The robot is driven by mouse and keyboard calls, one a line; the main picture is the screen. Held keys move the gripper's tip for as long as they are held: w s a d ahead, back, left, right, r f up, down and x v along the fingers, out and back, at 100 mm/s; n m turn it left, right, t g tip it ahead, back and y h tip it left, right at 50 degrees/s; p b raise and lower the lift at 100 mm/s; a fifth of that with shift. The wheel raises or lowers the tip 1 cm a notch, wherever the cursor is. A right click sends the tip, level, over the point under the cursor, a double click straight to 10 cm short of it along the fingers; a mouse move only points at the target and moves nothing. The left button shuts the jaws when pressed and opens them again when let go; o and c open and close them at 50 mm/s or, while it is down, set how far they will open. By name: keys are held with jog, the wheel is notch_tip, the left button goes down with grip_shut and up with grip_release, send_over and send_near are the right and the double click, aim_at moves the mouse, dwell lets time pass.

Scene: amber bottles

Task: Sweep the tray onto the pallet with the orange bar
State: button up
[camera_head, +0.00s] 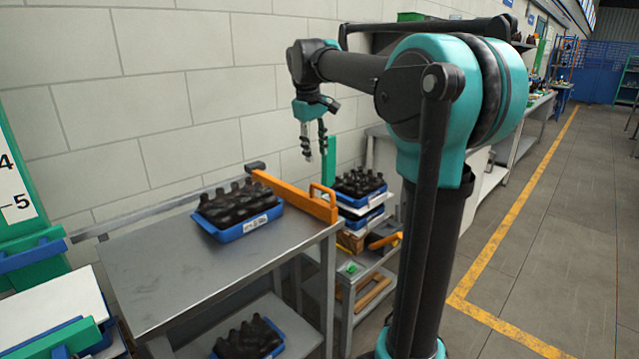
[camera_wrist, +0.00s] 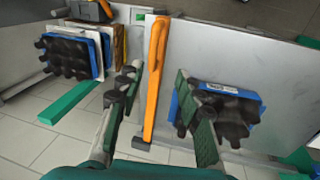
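The blue tray (camera_head: 232,234) full of dark bottles rests on the grey metal table, left of the orange bar (camera_head: 285,192). The bar lies along the table's right edge, with a loop handle at its near end. A stack with bottle-filled blue trays (camera_head: 361,211) stands beyond that edge; I cannot clearly make out the pallet under it. My gripper (camera_head: 315,154) is raised above the bar's far side, empty and open. In the wrist view, the bar (camera_wrist: 155,80) shows between the spread fingers, the tray (camera_wrist: 173,106) right and the stack (camera_wrist: 107,55) left.
A grey rail (camera_head: 165,201) runs along the table's back by the block wall. A low cart (camera_head: 352,285) with tools stands right of the table. A lower shelf holds another bottle tray (camera_head: 281,350). The table's front left is clear.

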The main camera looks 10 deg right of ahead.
jog(key=n, duration=0.1)
send_near(320, 186)
jog(key=f, duration=0.5)
jog(key=w+d+f, duration=0.1)
jog(key=f, duration=0.2)
jog(key=shift+w+f, duration=0.1)
jog(key=shift+f, duration=0.05)
jog(key=shift+c, duration=0.6)
grip_shut()
